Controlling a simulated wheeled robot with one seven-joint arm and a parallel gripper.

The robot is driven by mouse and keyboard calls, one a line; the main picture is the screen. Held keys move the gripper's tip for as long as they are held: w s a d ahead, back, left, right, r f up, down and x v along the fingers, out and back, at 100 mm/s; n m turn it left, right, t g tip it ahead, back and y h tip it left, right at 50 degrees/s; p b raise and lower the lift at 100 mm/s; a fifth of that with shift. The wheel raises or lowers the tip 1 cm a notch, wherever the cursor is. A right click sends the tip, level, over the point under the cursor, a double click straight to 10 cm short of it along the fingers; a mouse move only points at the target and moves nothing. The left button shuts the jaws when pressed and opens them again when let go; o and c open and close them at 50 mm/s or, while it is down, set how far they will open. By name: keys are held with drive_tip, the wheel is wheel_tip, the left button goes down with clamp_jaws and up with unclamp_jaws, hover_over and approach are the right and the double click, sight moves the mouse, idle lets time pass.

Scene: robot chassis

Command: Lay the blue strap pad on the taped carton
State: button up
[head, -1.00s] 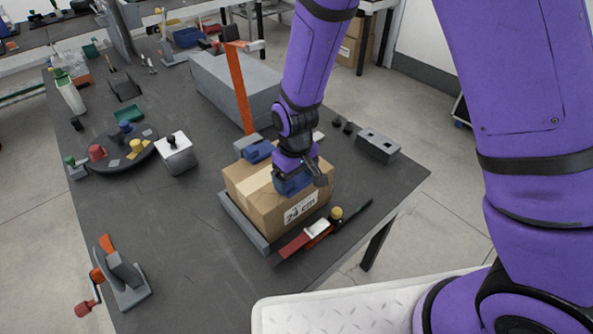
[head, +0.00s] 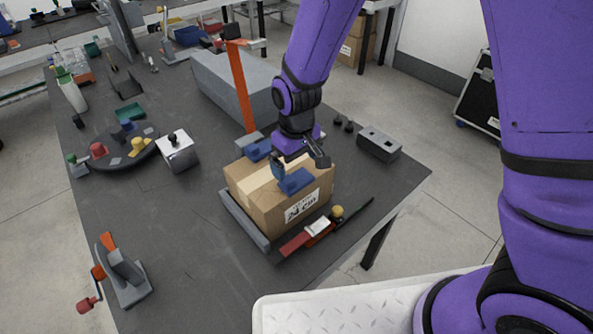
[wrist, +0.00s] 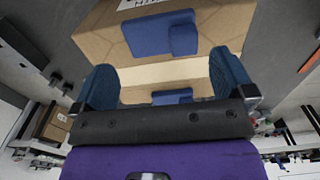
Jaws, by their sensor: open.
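The taped carton (head: 262,205) is a brown box with a pale tape strip and a "24 cm" label, sitting on the table. A blue strap pad (head: 296,181) lies on its top by the labelled side; in the wrist view this pad (wrist: 150,36) rests beyond my fingers, apart from them. A second blue pad (head: 258,150) is at the carton's far side, and a blue piece (wrist: 172,96) shows there between my fingers in the wrist view. My gripper (head: 298,166) is open and empty above the carton, its blue fingers (wrist: 163,80) spread over the tape.
A grey angled stop (head: 245,223) borders the carton's left. A red tool with a yellow knob (head: 336,212) lies in front. An orange upright (head: 240,88) and a long grey block (head: 222,82) stand behind.

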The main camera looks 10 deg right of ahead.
sight(298, 179)
wheel_tip(298, 179, up, 7)
drive_tip(key=shift+r, duration=0.2)
drive_tip(key=s+d+r+m+t+y, duration=0.1)
drive_tip(key=s+d+r+m+t, duration=0.3)
drive_tip(key=d+r, duration=1.1)
drive_tip(key=s+d+r+m, duration=0.1)
drive_tip(key=s+d+r, duration=0.3)
drive_tip(key=s, duration=0.3)
drive_tip(key=s+d+r+m+t+h, duration=0.1)
drive_tip(key=s+d+r, duration=0.3)
drive_tip(key=s, duration=0.3)
drive_tip(key=shift+s+d+m, duration=0.25)
drive_tip(key=shift+d+m, duration=0.15)
drive_tip(key=shift+d, duration=0.4)
